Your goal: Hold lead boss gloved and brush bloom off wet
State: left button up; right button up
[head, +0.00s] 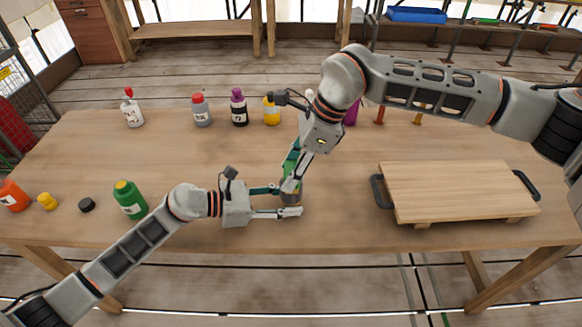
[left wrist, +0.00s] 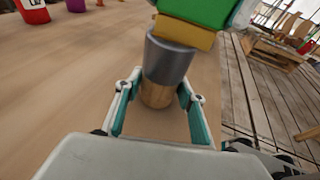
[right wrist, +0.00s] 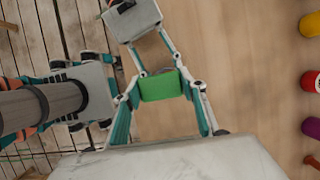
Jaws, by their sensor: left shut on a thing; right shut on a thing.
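A grey cylinder, which I take for the lead boss (left wrist: 166,60), stands upright on a round wooden lower part (left wrist: 157,95) in the left wrist view. My left gripper (head: 288,199) is shut around it near the table's front middle. A green-backed brush (left wrist: 195,10) with a tan bristle block (left wrist: 184,33) is over the cylinder's top and appears to touch it. My right gripper (head: 291,181) points down from above and is shut on the brush, whose green back shows in the right wrist view (right wrist: 161,86). The jaws partly hide the boss in the head view.
A wooden board with black handles (head: 455,190) lies at the right. Bottles stand along the back, among them a yellow one (head: 271,110) and a dark one (head: 239,108). The front middle is clear.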

jog(key=shift+w, duration=1)
jog(key=shift+s+r, duration=0.15)
jog(key=shift+s, duration=0.9)
jog(key=shift+w, duration=1.1)
jog(key=shift+s+f, duration=0.2)
jog(key=shift+s, duration=0.35)
jog(key=d+v, duration=0.1)
jog(key=v, duration=0.7)
jog(key=shift+d+f, duration=0.2)
jog(key=shift+d, duration=0.3)
